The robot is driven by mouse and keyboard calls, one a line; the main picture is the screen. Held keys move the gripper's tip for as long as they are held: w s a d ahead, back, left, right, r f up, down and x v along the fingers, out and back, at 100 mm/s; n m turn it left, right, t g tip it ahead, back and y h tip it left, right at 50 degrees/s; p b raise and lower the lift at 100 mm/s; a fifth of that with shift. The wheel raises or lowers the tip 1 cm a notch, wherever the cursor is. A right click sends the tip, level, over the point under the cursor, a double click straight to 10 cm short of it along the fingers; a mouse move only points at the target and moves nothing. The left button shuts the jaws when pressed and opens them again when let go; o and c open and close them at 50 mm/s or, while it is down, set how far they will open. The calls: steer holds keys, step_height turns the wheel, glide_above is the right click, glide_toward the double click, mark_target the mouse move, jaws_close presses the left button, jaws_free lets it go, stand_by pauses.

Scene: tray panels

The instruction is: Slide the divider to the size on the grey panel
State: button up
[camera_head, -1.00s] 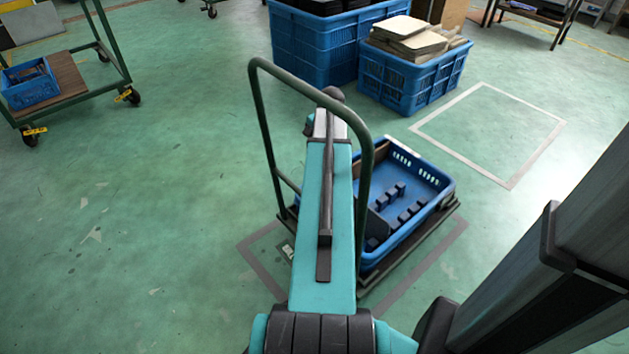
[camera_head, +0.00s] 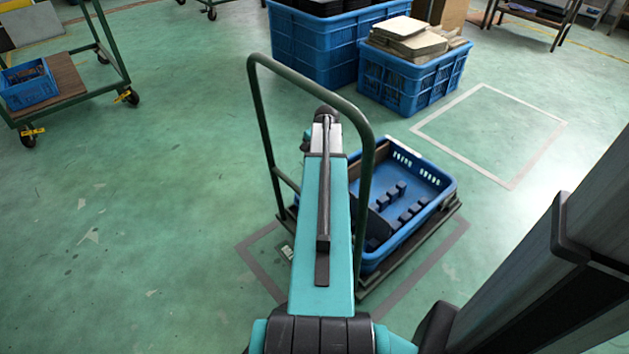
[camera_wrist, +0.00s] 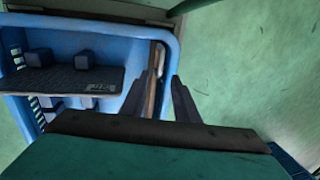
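A blue tray (camera_head: 452,187) sits on a cart, and its corner fills the left of the wrist view (camera_wrist: 172,45). A dark grey panel (camera_wrist: 60,80) with a small pale marking, too small to read, stands across the tray; it also shows in the head view (camera_head: 378,224). A thin brown strip (camera_wrist: 158,60) runs along the inside of the tray's right wall in the wrist view. I cannot tell for sure which piece is the divider.
Several dark blocks (camera_head: 412,212) are in the tray. The cart's green handle (camera_head: 367,170) arches beside my arm. Blue crates (camera_head: 410,85) stand behind, one topped with flat boards. Another cart (camera_head: 70,90) is at the far left. The floor around is mostly clear.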

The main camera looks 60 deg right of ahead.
step_height(320, 180, down, 6)
steer(key=w+b, duration=0.1)
steer(key=shift+d+f+b, duration=0.15)
steer(key=shift+d+b, duration=0.05)
steer(key=shift+b, duration=0.15)
steer(key=shift+w, duration=0.1)
jaws_close()
